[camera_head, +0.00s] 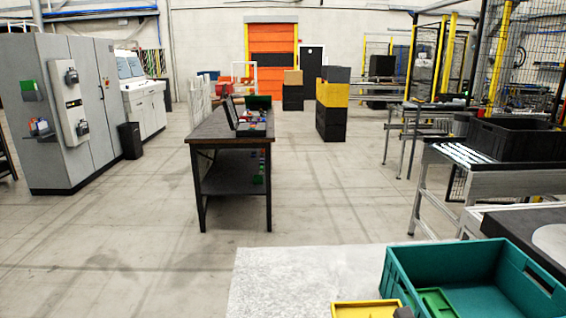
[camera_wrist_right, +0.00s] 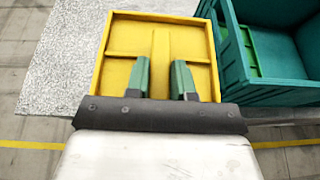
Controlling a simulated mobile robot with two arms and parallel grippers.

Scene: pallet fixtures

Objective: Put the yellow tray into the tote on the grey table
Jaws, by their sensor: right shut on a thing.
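The yellow tray (camera_wrist_right: 118,72) fills the middle of the right wrist view, and a corner of it shows at the bottom edge of the head view (camera_head: 364,309). It has raised rims and inner dividers. My right gripper (camera_wrist_right: 161,78) is shut on its middle divider, with one green-grey fingertip on each side. The teal tote (camera_head: 400,269) is open-topped and stands just right of the tray; it also shows in the right wrist view (camera_wrist_right: 235,62). A green piece (camera_head: 437,303) lies inside the tote. My left gripper is not in view.
The speckled light grey tabletop (camera_head: 285,282) is bare left of the tray; I cannot tell whether the tray touches it. A dark workbench (camera_head: 225,128) with items stands farther off. A conveyor with a black crate (camera_head: 515,140) is at the right.

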